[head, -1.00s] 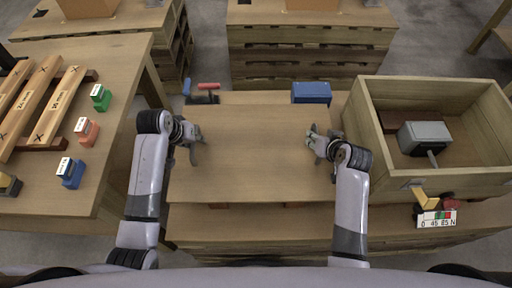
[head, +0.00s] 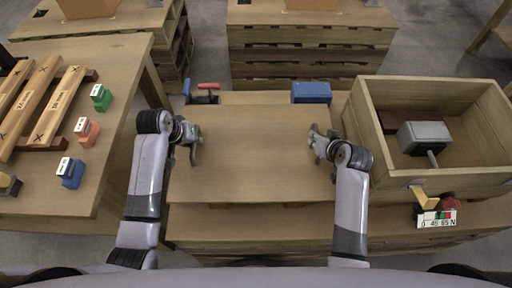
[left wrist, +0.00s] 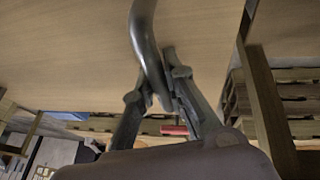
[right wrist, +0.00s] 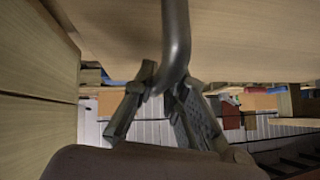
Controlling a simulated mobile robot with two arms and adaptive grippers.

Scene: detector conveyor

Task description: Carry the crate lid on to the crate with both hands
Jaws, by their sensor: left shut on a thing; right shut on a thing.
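The crate lid (head: 255,165) is a flat wooden panel lying level in the middle of the head view, left of the crate. The crate (head: 470,186) is an open wooden box at the right, holding a grey device (head: 425,134). My left gripper (head: 195,143) is shut on a curved metal handle (left wrist: 146,40) at the lid's left side. My right gripper (head: 318,143) is shut on a similar handle (right wrist: 176,35) at the lid's right side, close to the crate's left wall. The lid hides most of what lies beneath it.
A table (head: 115,150) at the left carries wooden bars and several coloured blocks. A blue box (head: 311,92) and red- and blue-handled tools (head: 207,88) lie behind the lid. A yellow item (head: 424,197) and number tag (head: 437,218) are at the crate's front.

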